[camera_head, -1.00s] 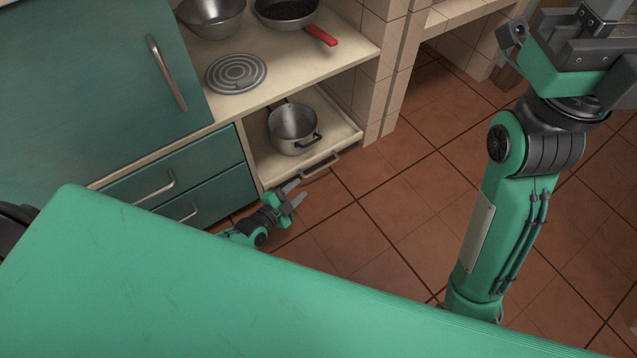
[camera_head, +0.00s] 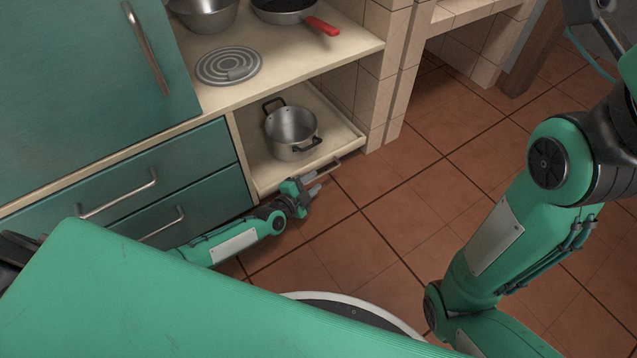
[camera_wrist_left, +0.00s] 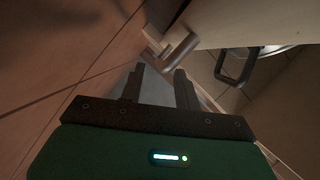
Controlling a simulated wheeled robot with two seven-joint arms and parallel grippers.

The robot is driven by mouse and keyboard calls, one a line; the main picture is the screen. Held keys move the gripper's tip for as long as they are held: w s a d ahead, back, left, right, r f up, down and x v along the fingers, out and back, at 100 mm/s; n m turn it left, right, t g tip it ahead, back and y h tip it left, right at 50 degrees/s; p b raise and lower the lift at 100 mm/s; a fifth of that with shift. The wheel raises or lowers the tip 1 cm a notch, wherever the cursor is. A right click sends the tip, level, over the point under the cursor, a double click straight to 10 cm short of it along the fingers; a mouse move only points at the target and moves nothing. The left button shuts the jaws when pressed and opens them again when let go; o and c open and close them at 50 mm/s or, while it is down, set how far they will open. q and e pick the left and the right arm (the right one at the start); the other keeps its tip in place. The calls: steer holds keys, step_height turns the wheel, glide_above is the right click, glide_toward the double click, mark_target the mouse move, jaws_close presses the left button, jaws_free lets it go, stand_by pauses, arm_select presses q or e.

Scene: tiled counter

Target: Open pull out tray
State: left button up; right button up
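The pull-out tray (camera_head: 262,172) is a light-coloured low shelf under the counter, with a metal bar handle (camera_head: 324,169) on its front edge. My left gripper (camera_head: 311,184) is at this front edge, close to the handle. In the left wrist view, the two fingers of my left gripper (camera_wrist_left: 160,82) are apart with nothing between them. The handle (camera_wrist_left: 178,52) lies just beyond the fingertips, and I see no grip on it. My right arm is at the right of the head view, but its gripper fingers do not show.
A metal pot (camera_head: 291,131) stands on the tray. Teal drawers (camera_head: 180,212) are left of it, close to my left arm. A pan (camera_head: 286,8) with a red handle is on the counter (camera_head: 300,65) above. Tiled floor (camera_head: 400,205) in front of the tray is clear.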

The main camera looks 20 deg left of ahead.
mark_target(319, 177)
arm_select(q)
steer(key=shift+b+x, duration=0.7)
steer(key=shift+x, duration=1)
steer(key=shift+c, duration=0.3)
jaws_close()
